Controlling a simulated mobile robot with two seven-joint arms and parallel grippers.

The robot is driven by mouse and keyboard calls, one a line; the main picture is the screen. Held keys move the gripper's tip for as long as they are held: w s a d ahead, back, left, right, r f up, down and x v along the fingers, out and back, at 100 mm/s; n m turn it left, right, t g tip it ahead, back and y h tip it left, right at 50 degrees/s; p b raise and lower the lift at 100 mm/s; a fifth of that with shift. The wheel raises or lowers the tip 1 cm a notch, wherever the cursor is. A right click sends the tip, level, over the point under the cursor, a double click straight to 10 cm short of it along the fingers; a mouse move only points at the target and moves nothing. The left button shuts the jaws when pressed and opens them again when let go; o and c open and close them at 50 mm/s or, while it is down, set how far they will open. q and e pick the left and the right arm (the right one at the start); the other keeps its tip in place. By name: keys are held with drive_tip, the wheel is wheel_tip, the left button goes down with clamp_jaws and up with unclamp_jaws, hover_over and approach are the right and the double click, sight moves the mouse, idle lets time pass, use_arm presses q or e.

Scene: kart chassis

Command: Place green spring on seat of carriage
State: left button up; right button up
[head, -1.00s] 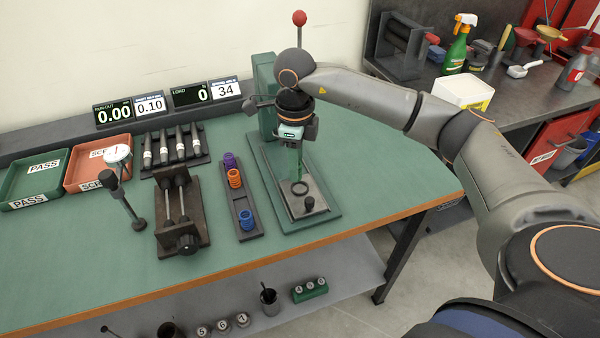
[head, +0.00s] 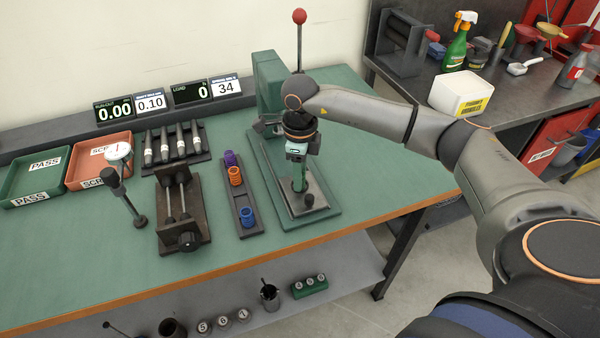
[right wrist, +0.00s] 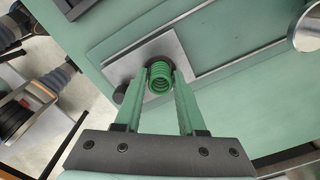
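The green spring (right wrist: 161,71) shows in the right wrist view between the fingertips of my right gripper (right wrist: 160,78). The fingers are closed on its two sides. In the head view my right gripper (head: 300,187) points down over the carriage (head: 318,196), a grey metal plate with a dark knob on the green press base. The carriage also shows in the right wrist view (right wrist: 178,48), behind the spring. The seat is hidden behind the gripper and spring. I cannot tell whether the spring touches it. My left gripper is not in view.
The green press column (head: 268,85) and red-balled lever (head: 299,17) stand close behind the gripper. A dark rack (head: 247,220) with purple, orange and blue springs lies to the left. A dark fixture (head: 181,215) is beyond it. The green tabletop (head: 385,185) is clear at right.

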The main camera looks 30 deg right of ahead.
drive_tip(key=o, duration=0.3)
wheel_tip(320, 180, up, 12)
drive_tip(key=shift+r+b, duration=0.2)
drive_tip(key=shift+b, duration=0.2)
idle(0.4)
